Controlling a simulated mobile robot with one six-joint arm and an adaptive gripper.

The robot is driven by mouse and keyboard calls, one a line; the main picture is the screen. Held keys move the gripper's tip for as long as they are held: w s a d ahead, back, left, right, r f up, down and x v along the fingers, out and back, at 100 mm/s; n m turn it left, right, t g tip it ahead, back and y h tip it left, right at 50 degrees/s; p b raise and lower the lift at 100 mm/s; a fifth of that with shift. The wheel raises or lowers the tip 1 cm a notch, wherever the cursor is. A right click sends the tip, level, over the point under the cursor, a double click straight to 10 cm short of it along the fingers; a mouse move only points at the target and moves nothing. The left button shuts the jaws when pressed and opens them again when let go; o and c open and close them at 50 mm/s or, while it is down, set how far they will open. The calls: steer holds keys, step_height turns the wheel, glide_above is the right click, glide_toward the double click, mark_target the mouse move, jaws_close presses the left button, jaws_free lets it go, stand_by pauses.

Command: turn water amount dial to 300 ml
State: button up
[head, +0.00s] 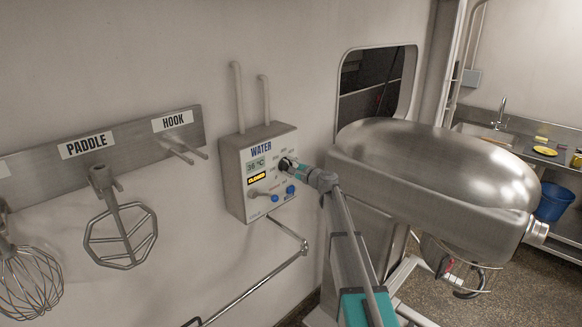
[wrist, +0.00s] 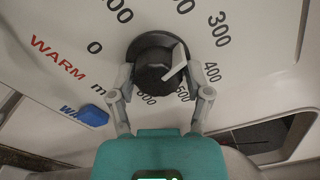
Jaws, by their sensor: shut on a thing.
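The water amount dial (wrist: 150,60) is a black round knob with a white pointer (wrist: 176,64) in the wrist view. The pointer's upper end is turned up and right, roughly between the 200 and 300 marks; the exact reading is hard to tell. My gripper (wrist: 161,74) is shut on the dial, one finger on each side. In the head view my gripper (head: 290,166) covers most of the dial.
Blue knobs (head: 290,190) sit just below my gripper; one also shows in the wrist view (wrist: 93,116). A pipe (head: 275,280) runs below the box. A large metal mixer (head: 430,170) stands close on the right. A paddle (head: 120,237) hangs on the left.

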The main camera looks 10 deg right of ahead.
steer(key=shift+w+a+r+m, duration=0.1)
steer(key=shift+w+m, duration=0.05)
steer(key=shift+m, duration=0.65)
steer(key=shift+w+a+r+m, duration=0.1)
steer(key=shift+m, duration=0.7)
steer(key=o, duration=0.9)
steer(key=shift+o, duration=0.9)
steer(key=shift+a+f, duration=0.15)
steer(key=shift+f, duration=0.05)
steer(key=shift+s, duration=0.15)
steer(key=v, duration=1.2)
